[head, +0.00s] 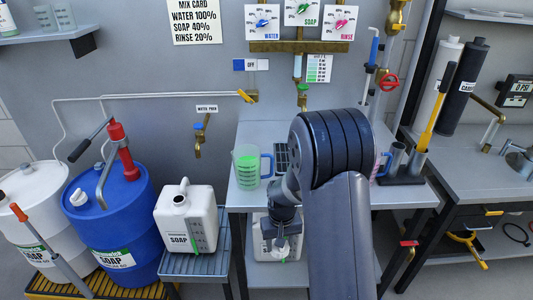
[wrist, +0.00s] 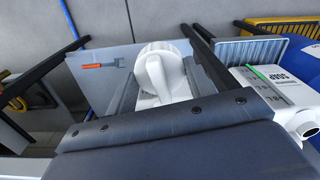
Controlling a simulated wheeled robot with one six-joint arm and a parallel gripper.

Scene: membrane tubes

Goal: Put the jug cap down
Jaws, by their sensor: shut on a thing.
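My gripper (head: 285,232) points down in front of the workbench, beside a white jug on the lower shelf. In the wrist view my gripper (wrist: 158,85) is shut on the white round jug cap (wrist: 155,66). The cap has a ribbed rim and a raised fin, and sits between the grey finger pads. A white soap jug (head: 187,220) stands upright on a slatted side stand, left of my gripper. In the wrist view this jug (wrist: 262,88) is at the right, its open neck (wrist: 306,126) uncapped.
The lower shelf jug (head: 264,240) is partly hidden by my arm. The slatted stand (head: 196,267) has little free room. A measuring cup (head: 246,166) with green liquid stands on the workbench (head: 249,131). A blue drum (head: 110,215) stands left. An orange-handled tool (wrist: 98,65) lies beyond the cap.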

